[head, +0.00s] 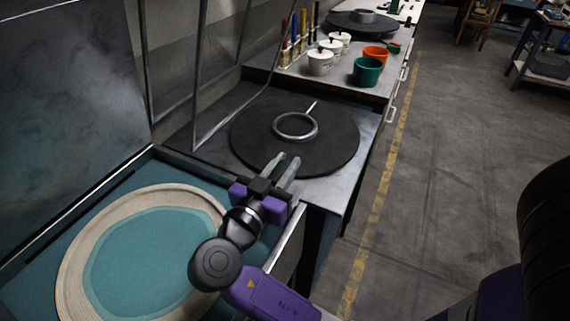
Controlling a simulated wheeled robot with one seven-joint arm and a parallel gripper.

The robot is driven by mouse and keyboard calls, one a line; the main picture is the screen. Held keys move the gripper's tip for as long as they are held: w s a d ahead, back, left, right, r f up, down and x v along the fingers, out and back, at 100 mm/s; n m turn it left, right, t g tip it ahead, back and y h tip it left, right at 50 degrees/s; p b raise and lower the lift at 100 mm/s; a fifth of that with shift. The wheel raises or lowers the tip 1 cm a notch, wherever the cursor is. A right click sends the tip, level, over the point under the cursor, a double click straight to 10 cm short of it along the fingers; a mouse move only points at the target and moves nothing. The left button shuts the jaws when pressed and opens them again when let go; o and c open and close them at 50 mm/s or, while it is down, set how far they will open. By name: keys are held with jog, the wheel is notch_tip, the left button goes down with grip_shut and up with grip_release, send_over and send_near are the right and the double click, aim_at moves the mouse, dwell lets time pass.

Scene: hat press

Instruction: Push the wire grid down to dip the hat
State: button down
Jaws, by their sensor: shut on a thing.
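A teal basin (30,291) fills the lower left. A round cream-coloured brim shape (75,245), which looks like the hat, lies in it with a teal centre. My gripper (287,158) is at the basin's right end, in front of the dark round plate, with its fingers pointing away from me. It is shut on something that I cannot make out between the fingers. I cannot clearly pick out the wire grid; thin metal bars (197,75) rise behind the basin.
A dark round plate (250,150) with a grey ring (277,128) lies on the metal bench. Beyond it stand white pots (320,64), a green pot (367,71) and an orange pot (375,54). The floor (450,160) to the right is mostly free.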

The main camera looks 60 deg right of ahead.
jog(key=shift+f+b, duration=0.65)
jog(key=shift+f, duration=0.6)
jog(key=c, duration=1.2)
grip_release()
jog(key=shift+c, duration=0.2)
jog(key=shift+a, duration=0.15)
jog(key=a, duration=0.7)
jog(key=shift+s+a+b, duration=0.15)
jog(key=shift+a+b, duration=0.15)
jog(key=shift+b, duration=0.1)
